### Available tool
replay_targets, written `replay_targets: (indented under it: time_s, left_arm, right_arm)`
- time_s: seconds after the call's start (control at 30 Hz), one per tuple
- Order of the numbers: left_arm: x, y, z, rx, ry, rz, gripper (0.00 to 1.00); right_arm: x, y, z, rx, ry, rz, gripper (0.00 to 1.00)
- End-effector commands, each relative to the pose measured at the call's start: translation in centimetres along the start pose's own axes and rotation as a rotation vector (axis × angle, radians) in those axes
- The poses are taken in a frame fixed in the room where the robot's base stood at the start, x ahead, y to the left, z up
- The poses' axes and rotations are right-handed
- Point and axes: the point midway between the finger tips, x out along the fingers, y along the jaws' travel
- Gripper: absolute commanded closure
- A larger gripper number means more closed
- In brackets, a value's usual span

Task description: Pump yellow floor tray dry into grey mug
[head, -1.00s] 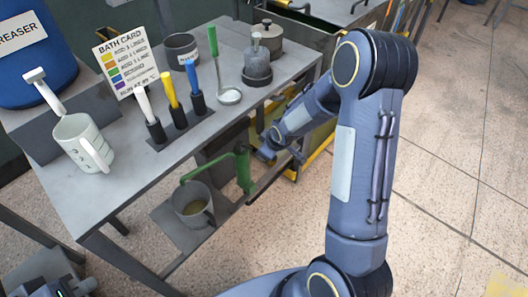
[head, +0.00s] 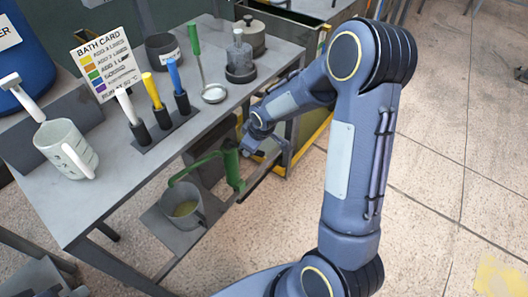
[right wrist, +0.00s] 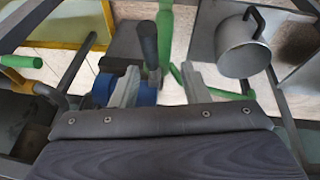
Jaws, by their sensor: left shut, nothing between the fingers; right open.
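The grey mug (head: 184,208) stands upright on the low shelf under the bench, with yellowish liquid inside. A green pump (head: 232,165) stands beside it, its curved spout reaching over the mug. The yellow tray (head: 318,133) shows partly at floor level, right of the bench; its inside is mostly hidden. My right gripper (head: 270,152) is by the pump. In the right wrist view its fingers (right wrist: 162,88) are open, with the pump's dark handle (right wrist: 148,45) just beyond the gap; I cannot tell if they touch. My left gripper (head: 72,291) barely shows at the lower left edge, shut and empty.
The floor at the right (head: 450,150) is clear.

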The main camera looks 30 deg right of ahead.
Motion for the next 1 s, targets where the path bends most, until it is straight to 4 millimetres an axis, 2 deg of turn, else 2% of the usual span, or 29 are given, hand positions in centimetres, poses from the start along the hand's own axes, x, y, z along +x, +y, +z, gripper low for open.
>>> replay_targets:
  time_s: [0.07,0.2,0.37,0.47,0.8,1.0]
  left_arm:
    - [1.0,-0.5,0.5,0.000,0.000,0.000,1.00]
    - [1.8,-0.8,0.9,0.000,0.000,0.000,1.00]
    - [2.2,-1.0,1.1,0.000,0.000,0.000,1.00]
    - [2.3,-1.0,1.1,0.000,0.000,0.000,1.00]
    - [2.7,-1.2,1.4,0.000,0.000,0.000,1.00]
    - [2.9,-1.3,1.4,0.000,0.000,0.000,1.00]
  right_arm:
    - [0.7,-0.3,-0.9,-0.010,-0.080,-0.018,0.59]
    - [0.0,0.1,-1.9,0.000,-0.230,-0.001,0.59]
    - [-1.2,0.7,-2.5,0.027,-0.332,0.039,0.59]
    - [-1.2,0.9,-2.3,0.035,-0.356,0.049,0.59]
    - [3.5,1.0,-0.5,0.034,-0.359,0.047,0.59]
    - [5.3,1.2,0.2,0.035,-0.357,0.048,0.59]
